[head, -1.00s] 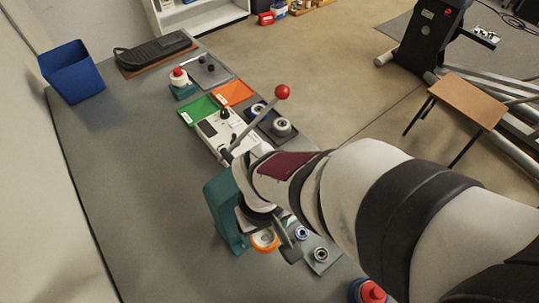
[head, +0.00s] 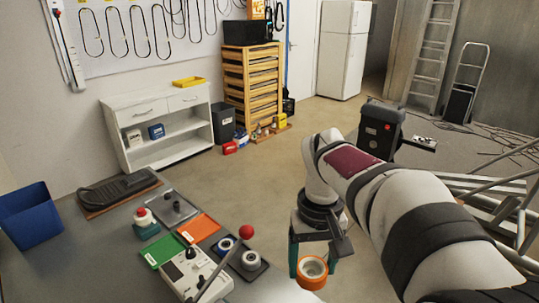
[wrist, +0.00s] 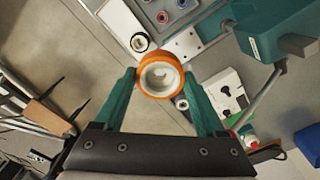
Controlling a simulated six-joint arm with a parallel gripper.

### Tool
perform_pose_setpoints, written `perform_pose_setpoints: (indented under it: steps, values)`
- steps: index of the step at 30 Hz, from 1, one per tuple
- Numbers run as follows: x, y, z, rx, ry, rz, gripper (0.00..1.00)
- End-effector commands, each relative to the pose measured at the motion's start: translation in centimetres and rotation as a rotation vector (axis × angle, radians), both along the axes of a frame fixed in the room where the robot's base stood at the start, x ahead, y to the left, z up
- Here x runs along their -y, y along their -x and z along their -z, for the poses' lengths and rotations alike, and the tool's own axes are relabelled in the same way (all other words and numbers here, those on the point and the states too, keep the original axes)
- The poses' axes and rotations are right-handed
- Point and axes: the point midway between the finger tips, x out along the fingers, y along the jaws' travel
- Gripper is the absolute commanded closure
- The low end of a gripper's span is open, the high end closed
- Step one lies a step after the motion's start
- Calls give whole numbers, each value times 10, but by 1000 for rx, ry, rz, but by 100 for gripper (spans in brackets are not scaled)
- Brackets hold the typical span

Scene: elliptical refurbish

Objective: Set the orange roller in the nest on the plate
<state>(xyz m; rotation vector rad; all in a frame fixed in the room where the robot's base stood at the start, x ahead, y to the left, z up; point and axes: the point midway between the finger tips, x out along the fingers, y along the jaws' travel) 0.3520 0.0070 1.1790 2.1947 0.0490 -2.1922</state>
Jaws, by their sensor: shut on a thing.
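The orange roller (head: 312,270), an orange ring with a pale hub, hangs between the teal fingers of my gripper (head: 313,264) in the head view. In the wrist view the roller (wrist: 160,74) is pinched between the two fingertips (wrist: 161,80), its hub facing the camera. It is held in the air to the right of the bench items in the head view. A grey plate with pegs (head: 172,210) lies on the bench in the head view. A pale plate with small dark holes (wrist: 186,44) shows beyond the roller in the wrist view. I cannot tell which part is the nest.
A dark tray with two wheels (head: 262,272), a white control box (head: 188,277), a red-knobbed lever (head: 246,232) and green (head: 161,250) and orange (head: 199,228) mats stand left of my gripper. A teal press (wrist: 270,35) shows in the wrist view.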

Motion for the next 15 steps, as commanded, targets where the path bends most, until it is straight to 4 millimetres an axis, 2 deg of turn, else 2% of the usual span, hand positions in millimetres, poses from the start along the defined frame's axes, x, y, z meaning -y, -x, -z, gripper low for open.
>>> perform_pose_setpoints:
  steps: [6, 9, 12, 15]
  values:
    - [-49, -13, 95, -16, 2, -232, 92]
    - [-69, -12, 131, -12, -1, -317, 92]
    - [-81, -10, 154, -7, -4, -367, 92]
    - [-85, -8, 165, -3, -5, -385, 92]
